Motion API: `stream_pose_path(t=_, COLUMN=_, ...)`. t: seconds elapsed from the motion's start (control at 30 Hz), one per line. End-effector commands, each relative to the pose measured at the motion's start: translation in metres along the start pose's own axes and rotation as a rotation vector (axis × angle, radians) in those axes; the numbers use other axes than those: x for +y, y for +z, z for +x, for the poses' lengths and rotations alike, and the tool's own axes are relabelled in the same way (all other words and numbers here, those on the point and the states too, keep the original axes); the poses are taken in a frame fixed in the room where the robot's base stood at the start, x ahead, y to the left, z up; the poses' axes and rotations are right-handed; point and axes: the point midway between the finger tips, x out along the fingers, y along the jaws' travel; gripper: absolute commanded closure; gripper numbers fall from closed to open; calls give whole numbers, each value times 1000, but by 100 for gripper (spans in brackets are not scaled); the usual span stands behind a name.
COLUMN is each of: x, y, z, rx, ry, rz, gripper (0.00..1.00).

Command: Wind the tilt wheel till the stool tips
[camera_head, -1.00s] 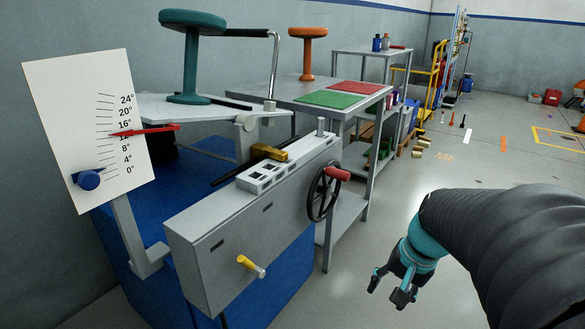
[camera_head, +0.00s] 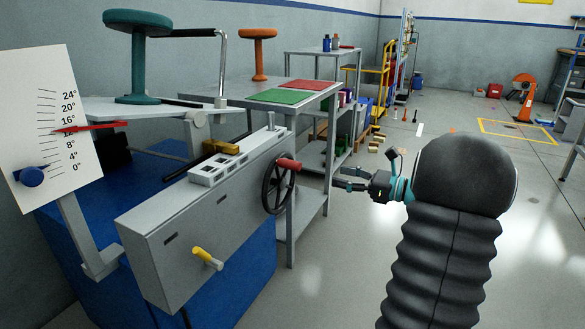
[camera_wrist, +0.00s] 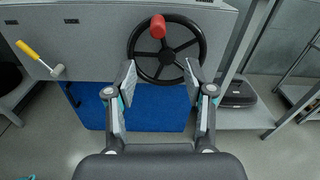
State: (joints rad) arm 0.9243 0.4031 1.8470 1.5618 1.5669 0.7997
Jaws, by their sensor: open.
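The tilt wheel (camera_head: 278,190) is a black spoked handwheel with a red knob (camera_head: 289,164) on the right end of the grey housing. It also shows in the wrist view (camera_wrist: 166,48), its red knob near the top of the rim. My gripper (camera_head: 340,179) is open and empty, to the right of the wheel and apart from it. In the wrist view its fingers (camera_wrist: 160,78) are spread below the wheel. The teal stool (camera_head: 138,55) stands upright on the pale tilt plate (camera_head: 95,112). The red pointer (camera_head: 95,127) lies between 12° and 16° on the white scale board (camera_head: 50,110).
A yellow-handled lever (camera_head: 207,258) sticks out of the housing front (camera_head: 165,240). A grey bench (camera_head: 320,90) with green and red mats and an orange stool (camera_head: 259,52) stands behind. The floor to the right is open.

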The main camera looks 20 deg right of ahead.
Motion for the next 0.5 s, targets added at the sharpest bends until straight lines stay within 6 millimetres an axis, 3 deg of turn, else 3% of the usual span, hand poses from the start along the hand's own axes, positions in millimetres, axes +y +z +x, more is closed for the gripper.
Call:
stream_pose_path(t=0.27, x=3, y=2, z=10, rx=-12, ry=9, rz=66, gripper=47)
stream_pose_path(t=0.5, x=5, y=2, z=53, rx=-12, ry=15, rz=65, gripper=47)
